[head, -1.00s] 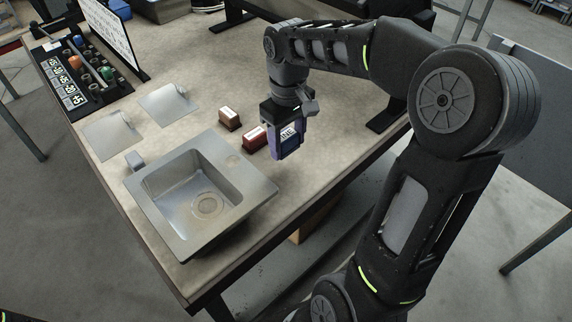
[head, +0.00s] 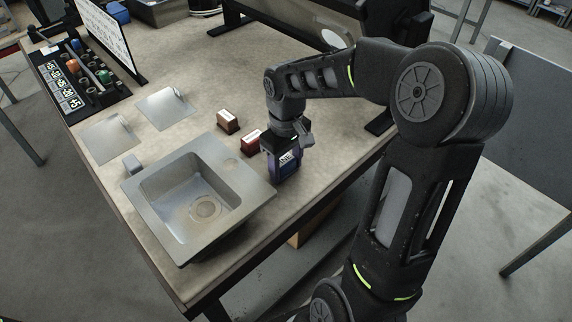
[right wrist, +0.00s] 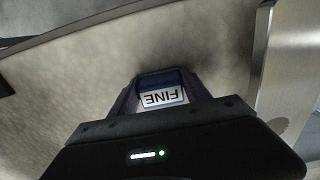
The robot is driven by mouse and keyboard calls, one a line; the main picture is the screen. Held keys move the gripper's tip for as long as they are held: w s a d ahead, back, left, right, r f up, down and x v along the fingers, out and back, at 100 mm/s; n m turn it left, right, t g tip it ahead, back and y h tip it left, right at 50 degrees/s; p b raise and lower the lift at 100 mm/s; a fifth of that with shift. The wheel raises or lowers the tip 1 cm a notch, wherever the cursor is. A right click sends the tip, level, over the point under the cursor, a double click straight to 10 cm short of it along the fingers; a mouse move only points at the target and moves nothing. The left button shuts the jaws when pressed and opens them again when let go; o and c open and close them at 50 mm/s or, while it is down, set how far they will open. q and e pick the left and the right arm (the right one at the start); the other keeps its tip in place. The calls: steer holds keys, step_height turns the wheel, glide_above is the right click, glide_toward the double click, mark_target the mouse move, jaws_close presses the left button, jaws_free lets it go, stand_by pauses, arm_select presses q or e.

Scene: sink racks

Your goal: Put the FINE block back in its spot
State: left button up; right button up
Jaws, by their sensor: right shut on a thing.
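The blue FINE block (right wrist: 166,82) is between the fingers of my right gripper (right wrist: 165,100) in the right wrist view, its white label upside down there. In the head view, my right gripper (head: 284,165) points down, shut on the FINE block (head: 289,160), at the right of the sink and close to the table's edge. It is beside a dark red block (head: 251,146). A brown block (head: 228,122) stands farther back in the same row. I cannot tell whether the FINE block touches the table. My left gripper is not in view.
The metal sink (head: 157,201) lies just left of my right gripper. Two metal plates (head: 166,108) lie behind it. A black rack (head: 60,80) with labels and coloured parts stands at the far left, next to a white board (head: 104,32). The table's middle is clear.

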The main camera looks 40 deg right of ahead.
mark_target(286, 162)
steer(key=shift+f, duration=0.15)
steer(key=o, duration=1.4)
steer(key=shift+o, duration=0.2)
step_height(286, 162, up, 12)
steer(key=p, duration=0.1)
steer(key=shift+r, duration=0.25)
